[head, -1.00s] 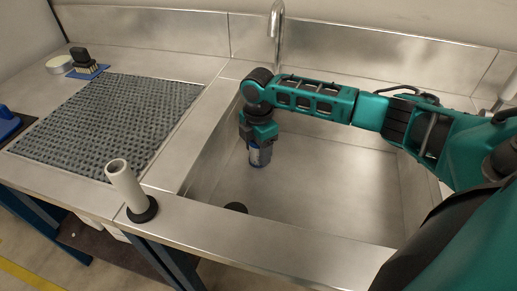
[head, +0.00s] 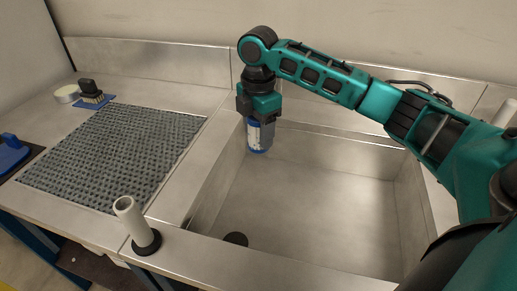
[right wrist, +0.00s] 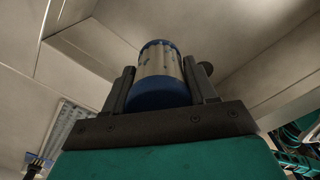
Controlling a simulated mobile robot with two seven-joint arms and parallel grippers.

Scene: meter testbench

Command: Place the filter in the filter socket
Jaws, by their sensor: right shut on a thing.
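The filter is a short cylinder with a pale middle and blue ends (head: 260,136). My right gripper (head: 259,117) is shut on it and holds it upright, hanging over the left rear part of the sink. In the right wrist view the filter (right wrist: 161,72) sits between the two dark fingers (right wrist: 162,88). A white open-topped tube on a black round base (head: 131,220) stands at the front edge, left of the sink. A dark round piece (head: 236,239) lies at the sink's front left. I cannot tell which of these, if either, is the filter socket. My left gripper is out of view.
The steel sink (head: 320,215) is otherwise empty. A grey textured mat (head: 115,155) covers the counter to the left. A brush (head: 90,92), a round white item (head: 67,94) and a blue object (head: 12,155) lie farther left. A raised steel back edge runs behind.

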